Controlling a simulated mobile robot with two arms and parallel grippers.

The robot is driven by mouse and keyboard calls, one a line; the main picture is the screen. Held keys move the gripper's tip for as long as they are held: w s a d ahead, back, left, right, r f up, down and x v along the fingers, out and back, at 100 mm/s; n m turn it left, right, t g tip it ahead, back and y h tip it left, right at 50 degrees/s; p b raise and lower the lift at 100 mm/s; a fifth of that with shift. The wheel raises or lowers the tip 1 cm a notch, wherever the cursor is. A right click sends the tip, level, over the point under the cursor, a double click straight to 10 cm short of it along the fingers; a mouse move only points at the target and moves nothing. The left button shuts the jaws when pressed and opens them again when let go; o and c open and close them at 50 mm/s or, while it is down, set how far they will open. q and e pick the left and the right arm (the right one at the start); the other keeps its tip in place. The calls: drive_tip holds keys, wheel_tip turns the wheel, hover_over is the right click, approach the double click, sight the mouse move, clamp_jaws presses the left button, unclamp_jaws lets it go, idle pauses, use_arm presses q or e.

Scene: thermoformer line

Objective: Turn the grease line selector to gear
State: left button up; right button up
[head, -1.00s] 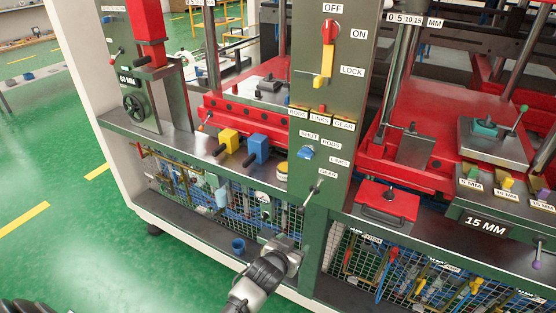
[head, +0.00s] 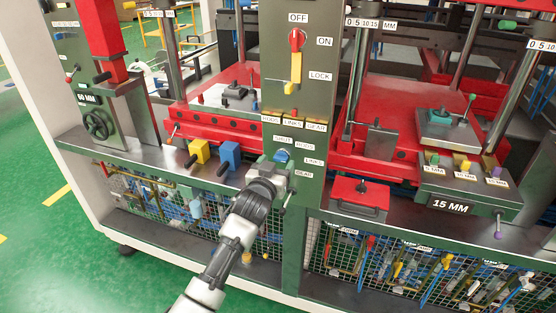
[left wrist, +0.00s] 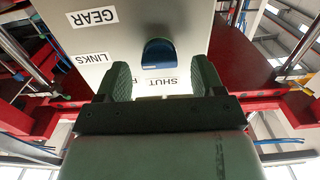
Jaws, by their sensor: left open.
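The blue selector knob (head: 281,156) sits on the green column, ringed by SHUT, RODS, LINKS and GEAR labels. The GEAR label (head: 304,174) is at its lower right. My left gripper (head: 271,168) is in front of the column, just below the knob in the head view, and partly covers this area. In the left wrist view the knob (left wrist: 159,53) shows beyond and between the open fingers (left wrist: 163,80), with nothing held. There the picture is inverted, with the GEAR label (left wrist: 92,17) at upper left and SHUT below the knob. Whether a finger touches it I cannot tell.
A yellow handle with a red hub (head: 296,60) stands higher on the column, by OFF, ON and LOCK. A small metal lever (head: 287,201) is below the selector. Yellow (head: 199,152) and blue (head: 229,156) blocks are left of it; a red box (head: 359,196) is right.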

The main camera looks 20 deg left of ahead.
use_arm(q)
drive_tip(key=shift+w+d, duration=0.1)
drive_tip(key=shift+w, duration=0.7)
drive_tip(key=c, duration=0.9)
use_arm(e)
drive_tip(key=shift+s+a+r, duration=0.15)
drive_tip(key=shift+a, duration=0.2)
use_arm(q)
drive_tip(key=shift+m, duration=0.3)
use_arm(e)
drive_tip(key=shift+d, duration=0.1)
use_arm(q)
drive_tip(key=m, duration=0.2)
drive_tip(key=shift+m+p, duration=0.3)
drive_tip(key=shift+m, duration=0.1)
drive_tip(key=m, duration=0.5)
use_arm(e)
drive_tip(key=shift+r, duration=0.4)
use_arm(q)
drive_tip(key=shift+m, duration=0.4)
